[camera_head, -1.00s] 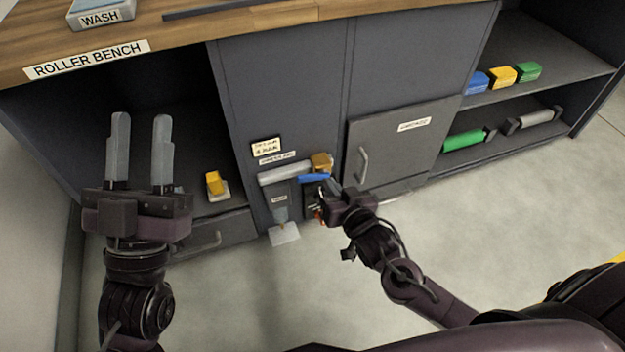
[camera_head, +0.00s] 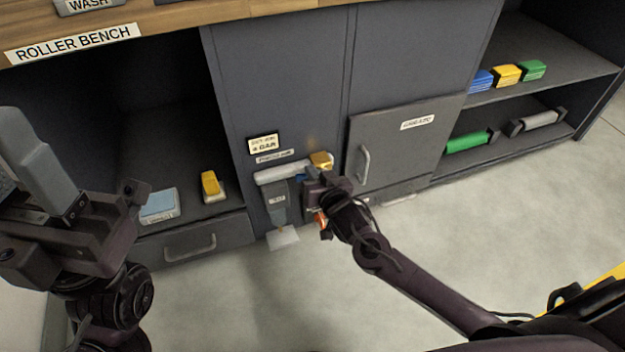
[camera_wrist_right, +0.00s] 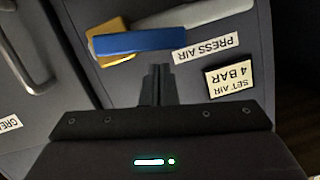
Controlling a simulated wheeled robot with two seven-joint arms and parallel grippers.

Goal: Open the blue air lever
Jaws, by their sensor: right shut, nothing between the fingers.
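The blue lever (camera_wrist_right: 140,43) shows in the right wrist view, lying across a brass-yellow valve body (camera_wrist_right: 108,30) and roughly along a grey pipe (camera_wrist_right: 200,14). A PRESS AIR label (camera_wrist_right: 207,47) sits beside it. My right gripper (camera_wrist_right: 158,68) is shut and empty, its fingertips just short of the lever with a small visible gap. In the head view, the right gripper (camera_head: 318,178) hides most of the lever; only a bit of blue (camera_head: 300,177) shows. My left gripper (camera_head: 22,170) is at the left edge, partly cut off, its fingers apart and empty.
A SET AIR 4 BAR sign (camera_wrist_right: 231,78) is beside the valve. A cabinet door (camera_head: 405,145) with a handle is to the right. Open shelves hold a yellow block (camera_head: 210,183) at left and coloured blocks (camera_head: 507,74) at right. The floor in front is clear.

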